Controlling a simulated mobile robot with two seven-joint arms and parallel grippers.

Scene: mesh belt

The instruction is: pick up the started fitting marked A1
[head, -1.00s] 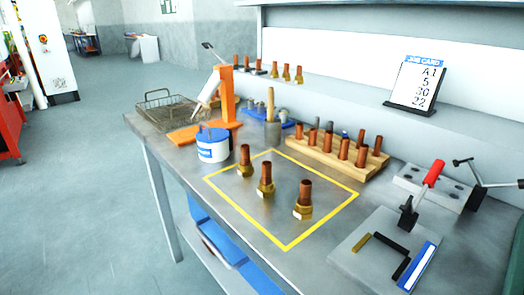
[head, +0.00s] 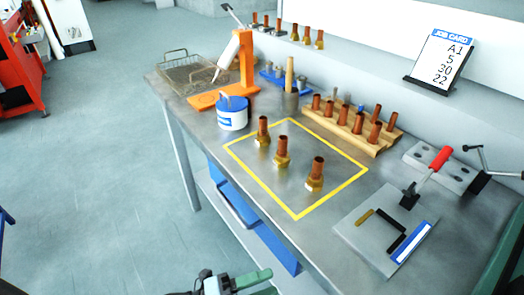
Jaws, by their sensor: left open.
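Three started fittings, copper tubes in brass nuts, stand upright inside a yellow taped rectangle (head: 333,196) on the steel bench. They are the left fitting (head: 263,131), the middle fitting (head: 282,152) and the right fitting (head: 316,174). No marking on them is readable, so I cannot tell which is A1. The job card (head: 441,60) on the shelf reads A1, 5, 30, 22. My left gripper (head: 262,284) is at the bottom edge, partly cut off, open and apart from the fittings, in front of the bench. My right gripper is not in view.
A wooden rack (head: 345,128) of copper tubes stands behind the rectangle. A white-blue tub (head: 232,114), an orange stand (head: 246,65) and a wire basket (head: 195,75) are at left. A grey plate (head: 370,228) and a red-handled clamp (head: 438,161) are at right.

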